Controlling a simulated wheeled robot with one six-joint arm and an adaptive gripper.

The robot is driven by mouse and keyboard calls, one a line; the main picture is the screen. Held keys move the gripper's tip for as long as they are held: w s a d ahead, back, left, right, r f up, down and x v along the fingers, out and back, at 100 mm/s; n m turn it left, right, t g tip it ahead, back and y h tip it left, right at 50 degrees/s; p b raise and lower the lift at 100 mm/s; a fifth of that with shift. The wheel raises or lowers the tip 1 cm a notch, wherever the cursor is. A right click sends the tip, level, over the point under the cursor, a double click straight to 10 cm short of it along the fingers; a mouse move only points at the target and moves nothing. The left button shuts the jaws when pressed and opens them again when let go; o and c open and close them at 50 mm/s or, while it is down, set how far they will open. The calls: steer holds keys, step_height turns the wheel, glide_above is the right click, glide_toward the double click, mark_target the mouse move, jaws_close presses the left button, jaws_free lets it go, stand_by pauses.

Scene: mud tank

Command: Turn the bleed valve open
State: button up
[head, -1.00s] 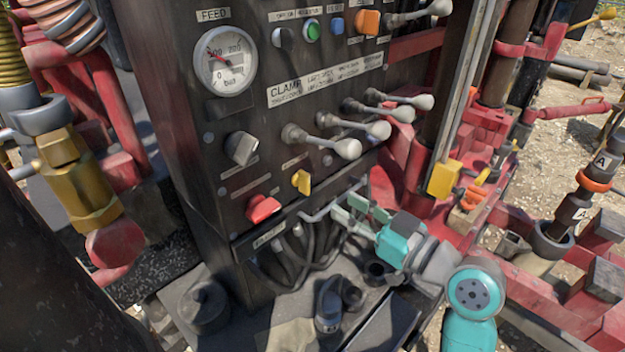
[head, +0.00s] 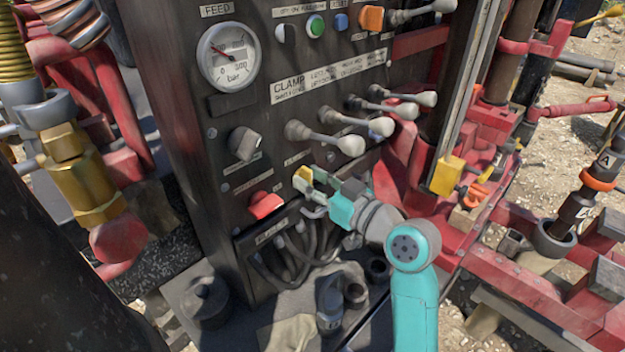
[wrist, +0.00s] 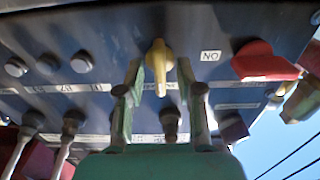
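The yellow valve handle (head: 301,179), which I take to be the bleed valve, sits low on the dark control panel, just right of a red knob. My gripper (head: 318,183) is at the handle from the lower right, and its fingers hide part of it. In the wrist view the handle (wrist: 159,56) points down towards me, between the tips of my gripper (wrist: 160,74). The two green fingers are spread, one on each side, with a visible gap to the handle.
The red knob (head: 264,205) is close at the left. Grey levers (head: 340,140) stick out above my gripper. A pressure gauge (head: 229,56) is higher up. Black hoses (head: 290,255) hang below the panel, over a dark ledge with loose fittings (head: 330,300).

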jaws_close()
